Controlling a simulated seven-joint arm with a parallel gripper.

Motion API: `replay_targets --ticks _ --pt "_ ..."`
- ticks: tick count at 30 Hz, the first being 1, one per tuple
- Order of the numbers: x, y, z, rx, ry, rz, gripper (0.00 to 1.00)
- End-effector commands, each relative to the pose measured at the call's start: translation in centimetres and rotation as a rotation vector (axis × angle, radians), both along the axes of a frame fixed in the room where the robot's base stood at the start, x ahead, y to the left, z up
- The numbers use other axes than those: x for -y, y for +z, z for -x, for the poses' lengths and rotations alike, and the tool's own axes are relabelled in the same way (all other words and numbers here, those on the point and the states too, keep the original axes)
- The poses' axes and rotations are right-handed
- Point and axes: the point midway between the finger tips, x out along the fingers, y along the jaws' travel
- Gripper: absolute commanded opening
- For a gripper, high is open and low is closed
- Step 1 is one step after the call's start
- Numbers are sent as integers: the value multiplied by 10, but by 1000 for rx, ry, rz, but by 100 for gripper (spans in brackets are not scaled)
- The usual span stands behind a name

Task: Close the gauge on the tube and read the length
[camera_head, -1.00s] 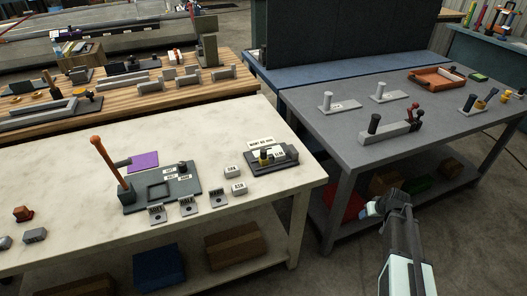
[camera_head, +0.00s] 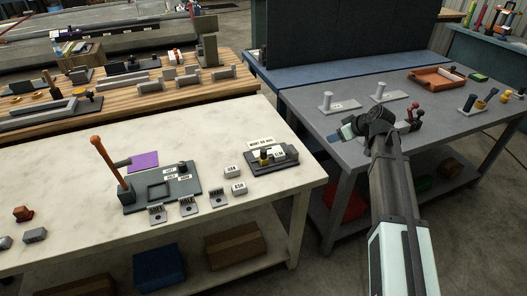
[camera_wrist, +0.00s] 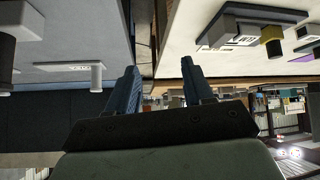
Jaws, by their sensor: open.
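Two pale upright tubes on flat plates, a left one (camera_head: 327,101) and a right one (camera_head: 380,89), stand on the grey table. One pale tube (camera_wrist: 96,77) shows upside down in the wrist view. A long grey block with dark-red levers (camera_head: 413,113) stands in front of them, largely hidden by my arm. Its dark post (camera_wrist: 6,48) seems to be at the wrist view's left edge. I cannot tell which of these is the gauge. My gripper (camera_head: 338,135) is over the grey table's near left edge. Its fingers (camera_wrist: 158,72) are apart and empty, touching nothing.
An orange tray (camera_head: 436,82) and a stand with yellow and dark pieces (camera_head: 480,103) are on the grey table's right side. The white table (camera_head: 85,165) on the left carries a dark fixture (camera_head: 180,190) and labelled blocks. A floor gap separates the tables.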

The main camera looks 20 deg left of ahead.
Motion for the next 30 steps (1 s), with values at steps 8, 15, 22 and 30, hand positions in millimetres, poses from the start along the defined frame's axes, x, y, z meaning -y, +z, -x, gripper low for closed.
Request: replay_targets --ticks 8,15,22,30 --pt "-115 27 91 -51 410 -34 51" --pt "-143 34 121 -60 535 -49 51" --pt "-160 17 121 -61 539 -49 51" --pt "-194 -16 120 -60 537 -49 51"
